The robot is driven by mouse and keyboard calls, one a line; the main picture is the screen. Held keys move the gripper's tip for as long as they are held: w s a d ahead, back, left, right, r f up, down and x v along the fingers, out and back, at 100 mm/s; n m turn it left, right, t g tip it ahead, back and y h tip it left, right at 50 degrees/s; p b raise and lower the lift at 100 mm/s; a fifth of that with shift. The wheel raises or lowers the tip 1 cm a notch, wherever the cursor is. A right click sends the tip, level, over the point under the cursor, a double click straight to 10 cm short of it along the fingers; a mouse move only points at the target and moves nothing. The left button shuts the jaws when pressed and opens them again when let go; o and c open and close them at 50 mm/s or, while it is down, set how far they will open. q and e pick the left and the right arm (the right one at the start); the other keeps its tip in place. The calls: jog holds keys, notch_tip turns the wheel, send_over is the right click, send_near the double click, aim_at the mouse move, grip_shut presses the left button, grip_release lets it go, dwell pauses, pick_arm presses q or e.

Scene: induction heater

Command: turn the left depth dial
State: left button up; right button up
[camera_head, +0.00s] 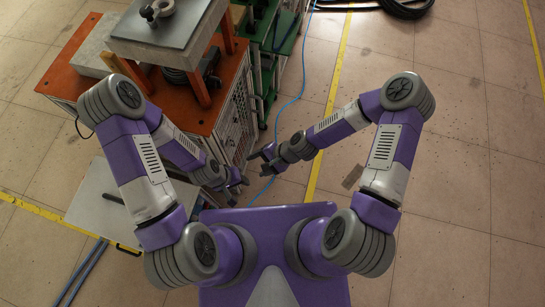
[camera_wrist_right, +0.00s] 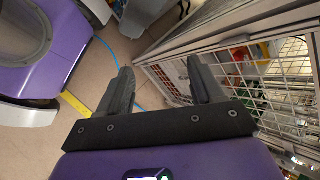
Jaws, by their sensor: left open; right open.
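No depth dial can be made out in either view. An orange-topped bench (camera_head: 186,108) stands at the upper left of the head view, with a raised grey plate (camera_head: 176,27) on orange legs. My left gripper (camera_head: 238,188) is open at the bench's near right corner; my left forearm hides part of that corner. My right gripper (camera_head: 262,162) is open and empty, a little above and right of the left one, beside the bench's mesh side. In the right wrist view its two dark fingers (camera_wrist_right: 163,85) are spread with nothing between them.
A mesh cage side (camera_wrist_right: 265,75) with items behind it lies right of the right gripper's fingers. A blue cable (camera_head: 300,95) runs along the floor. A green-framed unit (camera_head: 268,50) stands behind. A grey panel (camera_head: 98,205) lies at lower left. Tiled floor on the right is clear.

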jog(key=shift+s+d+f+n+h+p, duration=0.1)
jog(key=shift+s+d+n+h+p, duration=0.2)
jog(key=shift+d, duration=0.4)
jog(key=shift+s+d+f+n+h+p, duration=0.15)
jog(key=shift+s+d+n+h, duration=0.15)
jog(key=shift+s+d+n, duration=0.35)
jog(key=shift+s+d+f+n+h+p, duration=0.1)
jog(key=shift+s+d+n+h+p, duration=0.15)
jog(key=shift+d, duration=0.55)
jog(key=shift+s, duration=0.1)
